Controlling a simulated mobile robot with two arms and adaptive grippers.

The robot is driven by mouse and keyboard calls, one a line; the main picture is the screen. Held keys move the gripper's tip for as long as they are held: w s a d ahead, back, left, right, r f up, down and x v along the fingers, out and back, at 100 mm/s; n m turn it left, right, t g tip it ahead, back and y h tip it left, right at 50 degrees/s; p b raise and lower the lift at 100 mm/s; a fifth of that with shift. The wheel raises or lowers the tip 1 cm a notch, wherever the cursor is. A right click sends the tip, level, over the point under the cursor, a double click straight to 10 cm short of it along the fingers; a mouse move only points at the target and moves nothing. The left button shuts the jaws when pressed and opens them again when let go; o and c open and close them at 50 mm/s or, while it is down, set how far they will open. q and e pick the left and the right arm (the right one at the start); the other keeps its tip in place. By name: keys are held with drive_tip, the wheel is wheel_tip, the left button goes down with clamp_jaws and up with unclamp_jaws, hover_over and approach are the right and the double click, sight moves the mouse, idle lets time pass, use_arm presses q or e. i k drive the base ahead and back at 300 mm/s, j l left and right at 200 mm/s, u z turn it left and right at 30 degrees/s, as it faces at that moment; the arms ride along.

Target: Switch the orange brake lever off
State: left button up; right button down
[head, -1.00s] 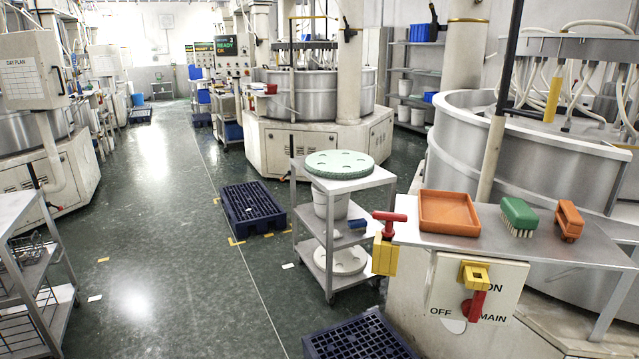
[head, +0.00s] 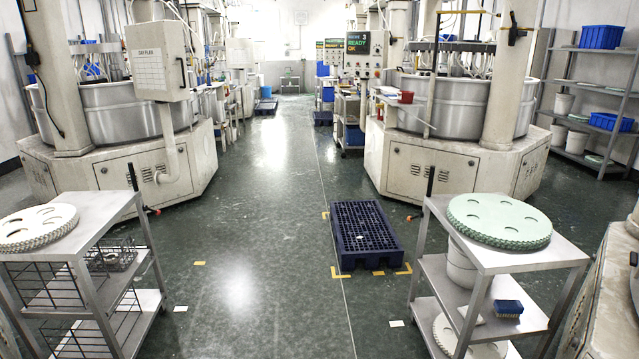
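I see no lever that is clearly the orange brake lever. A black upright rod (head: 430,184) stands at the front of the right lapping machine, with a small orange piece (head: 411,218) low beside it. A similar black rod (head: 132,178) stands at the left machine, with a small orange tip (head: 154,211) near the floor. Both are far off and small, and I cannot tell whether they are brake levers or how they are set. Neither of my grippers is in view.
A dark blue pallet (head: 366,236) lies mid-floor. A cart (head: 565,252) with a pale green disc (head: 499,219) stands on the right, another cart (head: 112,208) on the left. The aisle (head: 262,215) between is clear.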

sight(409, 218)
drive_tip(key=i+j+z, duration=0.1)
drive_tip(key=i, duration=2.1)
drive_tip(key=i+l, duration=0.25)
drive_tip(key=i, duration=0.15)
drive_tip(key=i+l, duration=0.25)
drive_tip(key=i, duration=0.15)
